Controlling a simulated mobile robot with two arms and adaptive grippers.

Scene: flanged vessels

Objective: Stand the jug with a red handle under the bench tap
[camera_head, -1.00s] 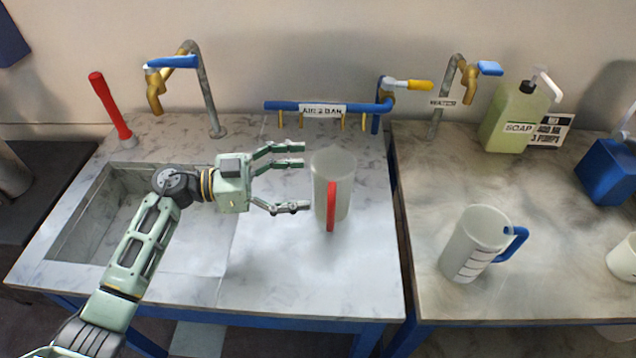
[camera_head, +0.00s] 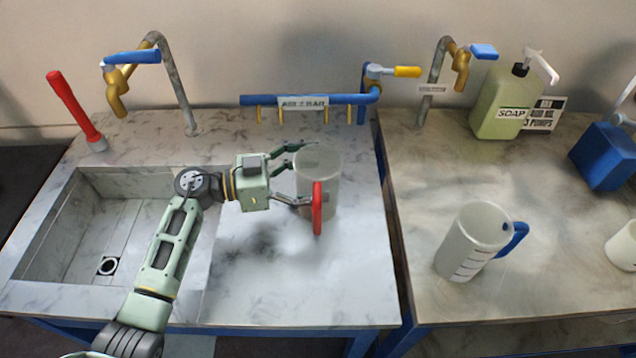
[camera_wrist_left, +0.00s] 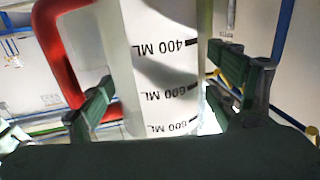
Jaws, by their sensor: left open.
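The jug with a red handle (camera_head: 321,168) stands upright on the left bench, right of the sink. Its red handle (camera_head: 317,208) faces the front. My left gripper (camera_head: 294,174) is open with its fingers on either side of the jug body. In the left wrist view the jug's white body with volume marks (camera_wrist_left: 160,75) sits between the two green fingers, and the red handle (camera_wrist_left: 62,60) lies outside the left finger. Contact cannot be told. The bench tap with a blue lever (camera_head: 118,98) arches over the sink's back edge. My right gripper is not in view.
The sink (camera_head: 60,225) opens at the left. A blue air bar (camera_head: 265,99) runs along the back. The right bench holds another tap (camera_head: 462,68), a soap bottle (camera_head: 499,108) and a jug with a blue handle (camera_head: 468,243). The left bench's front is clear.

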